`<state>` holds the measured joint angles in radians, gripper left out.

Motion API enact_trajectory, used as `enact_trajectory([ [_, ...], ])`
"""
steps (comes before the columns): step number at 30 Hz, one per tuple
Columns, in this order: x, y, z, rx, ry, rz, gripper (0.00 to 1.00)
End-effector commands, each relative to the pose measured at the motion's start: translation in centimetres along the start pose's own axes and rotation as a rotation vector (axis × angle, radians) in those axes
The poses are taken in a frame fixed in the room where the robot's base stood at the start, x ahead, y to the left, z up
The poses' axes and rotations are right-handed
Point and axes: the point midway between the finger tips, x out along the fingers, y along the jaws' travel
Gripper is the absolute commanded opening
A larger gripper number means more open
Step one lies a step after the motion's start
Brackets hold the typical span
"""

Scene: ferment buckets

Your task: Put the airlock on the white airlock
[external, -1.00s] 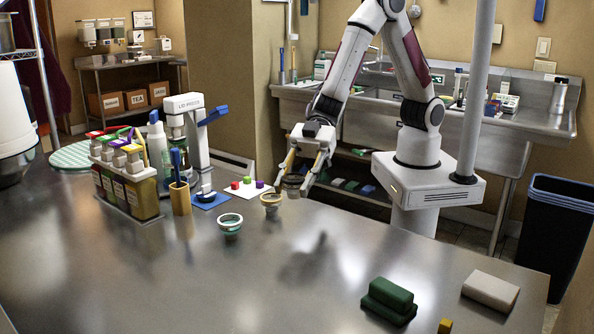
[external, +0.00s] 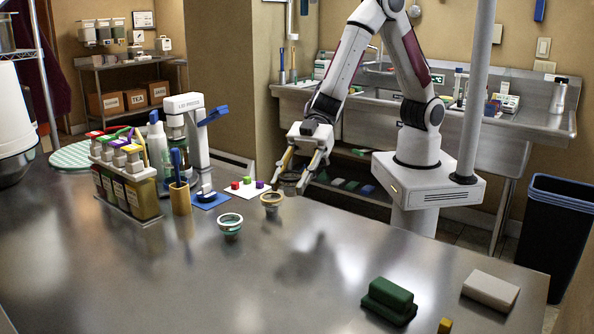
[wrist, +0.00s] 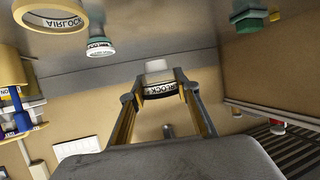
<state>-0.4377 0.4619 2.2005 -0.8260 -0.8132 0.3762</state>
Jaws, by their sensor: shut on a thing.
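My gripper (external: 292,186) is above the far table edge, in front of my base. In the wrist view my gripper (wrist: 158,92) is shut on a dark airlock (wrist: 160,91) with a white label, held between the fingertips. The held airlock is hard to make out in the external view. The white airlock (external: 230,219), a white-rimmed cup with teal inside, stands on the table left of my gripper. It also shows in the wrist view (wrist: 99,48). A tan airlock (external: 271,199) stands between it and my gripper.
A white sheet with coloured cubes (external: 247,187), a blue pad (external: 210,200) and a bottle rack (external: 125,190) stand left. A green block (external: 389,300) and a pale block (external: 490,291) lie at the right front. The middle of the table is clear.

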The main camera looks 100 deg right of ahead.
Motion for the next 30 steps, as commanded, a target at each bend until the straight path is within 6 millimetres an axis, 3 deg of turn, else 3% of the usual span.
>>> enact_trajectory([
  [8,1.2,3.6,-0.6,-0.003,0.002,-0.002,0.16],
  [18,3.1,7.7,-2.9,-0.024,0.002,-0.049,0.16],
  [30,4.6,11.2,-6.0,-0.048,0.002,-0.109,0.16],
])
